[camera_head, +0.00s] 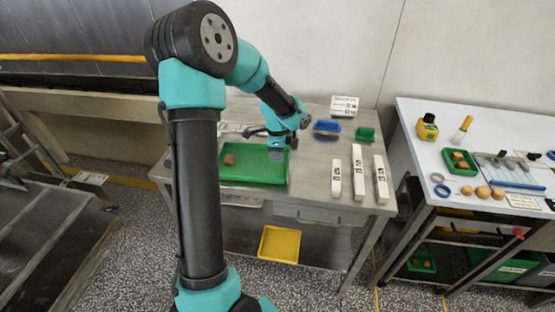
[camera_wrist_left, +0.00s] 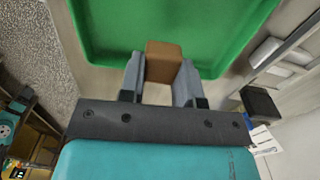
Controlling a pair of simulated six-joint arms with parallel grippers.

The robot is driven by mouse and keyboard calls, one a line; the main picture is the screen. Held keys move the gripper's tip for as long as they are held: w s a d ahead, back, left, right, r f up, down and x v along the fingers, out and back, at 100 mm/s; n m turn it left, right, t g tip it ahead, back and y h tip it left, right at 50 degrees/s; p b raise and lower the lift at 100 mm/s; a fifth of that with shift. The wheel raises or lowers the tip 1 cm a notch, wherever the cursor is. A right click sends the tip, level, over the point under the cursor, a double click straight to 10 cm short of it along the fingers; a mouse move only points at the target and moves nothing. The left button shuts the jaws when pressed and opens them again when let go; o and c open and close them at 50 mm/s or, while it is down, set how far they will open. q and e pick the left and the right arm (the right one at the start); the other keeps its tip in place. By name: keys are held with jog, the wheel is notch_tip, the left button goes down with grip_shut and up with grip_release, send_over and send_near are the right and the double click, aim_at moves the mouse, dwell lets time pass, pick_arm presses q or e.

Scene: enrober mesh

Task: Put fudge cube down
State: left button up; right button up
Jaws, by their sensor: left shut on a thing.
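My left gripper (camera_head: 277,154) is over the back right part of the green tray (camera_head: 252,181) on the steel table. In the left wrist view its two grey fingers (camera_wrist_left: 160,82) are shut on a brown fudge cube (camera_wrist_left: 164,62). The cube overlaps the near rim of the green tray (camera_wrist_left: 110,45) in that view; I cannot tell its height above it. The held cube is not clear in the head view. Another brown fudge cube (camera_head: 229,160) lies in the left part of the tray. My right gripper is not in view.
Three white boxes (camera_head: 358,172) stand right of the tray. A blue item (camera_head: 327,127), a green item (camera_head: 365,134) and a sign (camera_head: 344,106) are at the back. A yellow tray (camera_head: 279,244) sits on the lower shelf. A white side table (camera_head: 480,130) carries eggs and tools.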

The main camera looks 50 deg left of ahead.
aim_at(278, 165)
pick_arm(q)
jog(key=shift+w+a+f, duration=0.1)
jog(key=shift+f, duration=1.7)
jog(key=shift+f, duration=0.1)
jog(key=o, duration=0.7)
notch_tip(278, 165, up, 12)
jog(key=shift+r, duration=0.15)
